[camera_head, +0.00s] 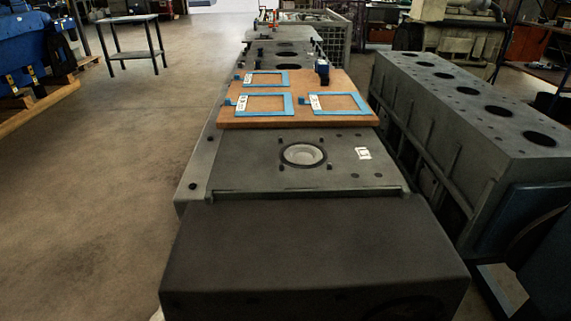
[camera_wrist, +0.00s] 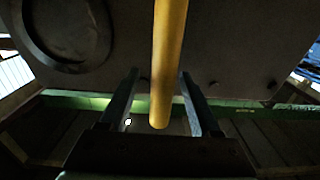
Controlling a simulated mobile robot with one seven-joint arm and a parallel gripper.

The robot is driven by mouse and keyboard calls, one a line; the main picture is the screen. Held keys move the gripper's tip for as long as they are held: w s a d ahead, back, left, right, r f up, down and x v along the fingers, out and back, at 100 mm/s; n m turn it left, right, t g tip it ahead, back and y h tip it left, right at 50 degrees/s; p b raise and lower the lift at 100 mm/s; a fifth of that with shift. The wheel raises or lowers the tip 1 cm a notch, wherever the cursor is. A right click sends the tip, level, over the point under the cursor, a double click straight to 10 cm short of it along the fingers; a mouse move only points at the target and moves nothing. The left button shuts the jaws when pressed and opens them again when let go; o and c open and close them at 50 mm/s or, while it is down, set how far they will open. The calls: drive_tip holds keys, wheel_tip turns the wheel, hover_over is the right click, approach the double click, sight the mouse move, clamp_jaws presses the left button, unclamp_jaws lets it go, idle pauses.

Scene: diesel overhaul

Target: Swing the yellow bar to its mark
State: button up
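A yellow bar (camera_wrist: 167,60) runs down from the top edge of the wrist view to a rounded end near the picture's middle. My gripper (camera_wrist: 158,74) is open, with one dark finger on each side of the bar in the picture. Gaps show between the bar and both fingers. I cannot tell how deep the bar sits between them. The bar's upper part is cut off by the frame. I cannot make out its mark in either view. Neither the bar nor my gripper shows in the head view.
In the wrist view, a dark surface with a round ring (camera_wrist: 62,30) lies behind the bar, with a green strip (camera_wrist: 245,104) below. The head view shows a long grey engine block (camera_head: 320,245) bearing a wooden board (camera_head: 300,122) with blue frames. Open floor (camera_head: 90,180) lies left.

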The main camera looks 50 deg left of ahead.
drive_tip(key=shift+d, duration=0.1)
drive_tip(key=b+v, duration=0.1)
drive_tip(key=v, duration=0.6)
drive_tip(key=shift+b, duration=0.35)
idle(0.4)
